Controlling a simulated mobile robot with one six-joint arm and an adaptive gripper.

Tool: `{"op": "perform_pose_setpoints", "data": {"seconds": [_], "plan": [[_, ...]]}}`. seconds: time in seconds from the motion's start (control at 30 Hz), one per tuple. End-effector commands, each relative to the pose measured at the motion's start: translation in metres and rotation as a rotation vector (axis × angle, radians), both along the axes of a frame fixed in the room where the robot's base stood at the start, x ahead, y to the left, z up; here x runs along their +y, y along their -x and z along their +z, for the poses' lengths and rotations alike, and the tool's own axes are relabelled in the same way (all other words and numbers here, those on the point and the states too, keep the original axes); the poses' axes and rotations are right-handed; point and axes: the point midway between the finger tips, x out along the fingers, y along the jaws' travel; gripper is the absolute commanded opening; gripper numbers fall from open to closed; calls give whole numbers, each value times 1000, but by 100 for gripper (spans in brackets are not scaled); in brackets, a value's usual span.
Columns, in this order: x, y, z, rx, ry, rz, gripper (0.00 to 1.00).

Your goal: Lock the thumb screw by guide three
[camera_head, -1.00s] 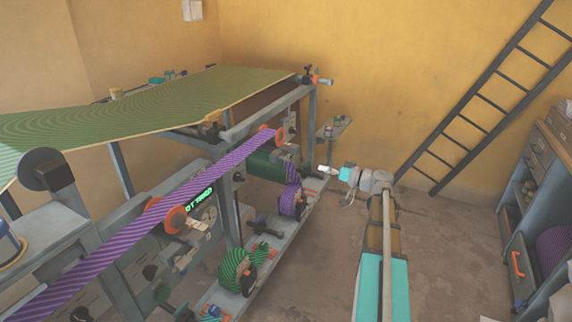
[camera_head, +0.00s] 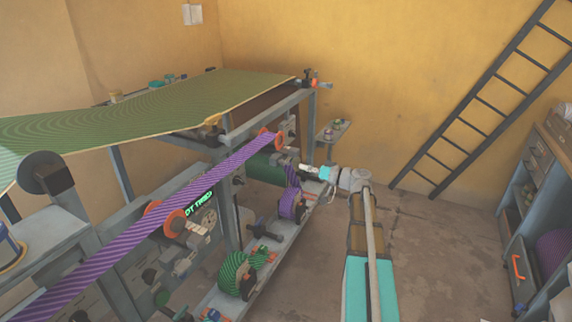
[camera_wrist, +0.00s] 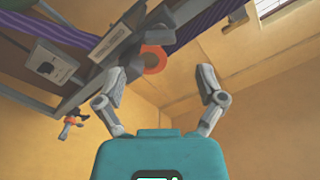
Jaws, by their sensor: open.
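My gripper (camera_head: 303,167) is open and empty at the far end of the press, close to the purple striped web (camera_head: 220,178) and an orange-flanged roller (camera_head: 280,140). In the wrist view my gripper (camera_wrist: 163,75) shows its two fingers spread apart. The orange flange (camera_wrist: 154,60) appears between and beyond them. A pale plate (camera_wrist: 110,42) and a dark unit with a white label (camera_wrist: 52,66) sit on the frame to the left. No guide number is readable. I cannot tell which small part is the thumb screw by guide three.
The press frame (camera_head: 230,215) stands left of my arm, with a purple roll (camera_head: 292,204) and a green roll (camera_head: 238,272) on its lower rail. A small shelf (camera_head: 334,131) is behind. A ladder (camera_head: 475,105) and cabinet (camera_head: 535,190) stand right. Floor between is clear.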

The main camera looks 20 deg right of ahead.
Motion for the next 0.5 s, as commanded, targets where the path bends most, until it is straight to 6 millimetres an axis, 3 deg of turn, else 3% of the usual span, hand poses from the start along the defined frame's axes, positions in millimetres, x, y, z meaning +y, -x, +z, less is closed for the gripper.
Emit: {"op": "perform_pose_setpoints", "data": {"seconds": [0.2,0.5], "plan": [[21,-28,0,0,0,2,89],[41,-53,0,0,0,1,89]]}}
